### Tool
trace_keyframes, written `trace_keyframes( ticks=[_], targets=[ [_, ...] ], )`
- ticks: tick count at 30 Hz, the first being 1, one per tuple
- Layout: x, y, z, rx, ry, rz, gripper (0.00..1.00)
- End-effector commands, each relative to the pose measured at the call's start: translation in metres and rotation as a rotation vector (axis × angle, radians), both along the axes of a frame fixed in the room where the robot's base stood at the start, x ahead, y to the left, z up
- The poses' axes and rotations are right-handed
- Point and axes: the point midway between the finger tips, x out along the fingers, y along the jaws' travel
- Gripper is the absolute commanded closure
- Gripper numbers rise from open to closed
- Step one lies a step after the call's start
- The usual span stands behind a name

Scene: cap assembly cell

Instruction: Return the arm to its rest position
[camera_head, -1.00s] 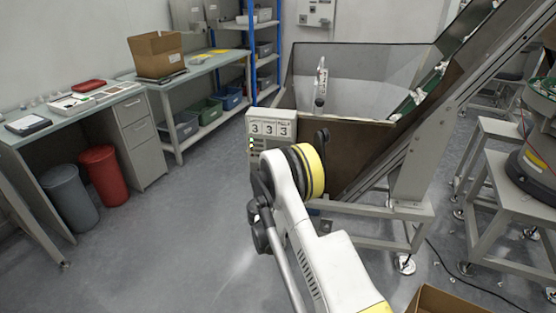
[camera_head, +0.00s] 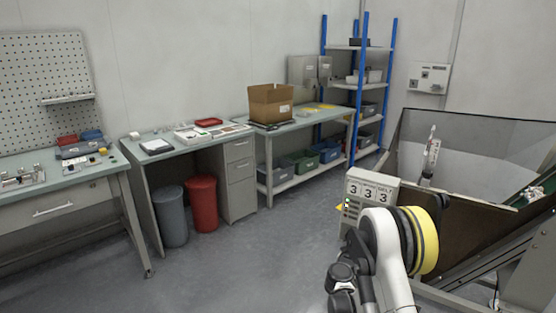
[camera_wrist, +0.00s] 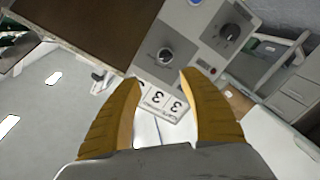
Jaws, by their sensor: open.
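My gripper (camera_wrist: 162,115) shows in the wrist view as two yellow-orange fingers spread apart, with nothing between them. Beyond the fingers, the wrist view shows a control panel with dark knobs (camera_wrist: 166,56) and a white 333 sign, seen tilted. In the head view my white arm with a yellow ring rises at the lower right, in front of the hopper. The gripper cannot be made out clearly there.
The hopper (camera_head: 470,210) with its 333 sign (camera_head: 368,191) stands at the right. Workbenches (camera_head: 60,190) and a blue-post shelf (camera_head: 362,100) line the wall. A grey bin (camera_head: 170,215) and red bin (camera_head: 202,203) stand under a desk. The floor at centre is clear.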

Motion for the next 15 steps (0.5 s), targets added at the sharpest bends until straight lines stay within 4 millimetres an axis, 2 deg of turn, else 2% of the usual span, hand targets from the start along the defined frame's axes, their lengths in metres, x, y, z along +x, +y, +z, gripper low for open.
trace_keyframes(
  ticks=[3,8,11,15],
  targets=[
    [-0.008,0.001,0.043,0.073,0.036,-0.017,0.5],
    [-0.037,0.007,0.097,0.196,0.105,-0.033,0.5],
    [-0.064,0.015,0.125,0.273,0.153,-0.036,0.5],
    [-0.11,0.031,0.155,0.382,0.224,-0.027,0.5]
  ],
)
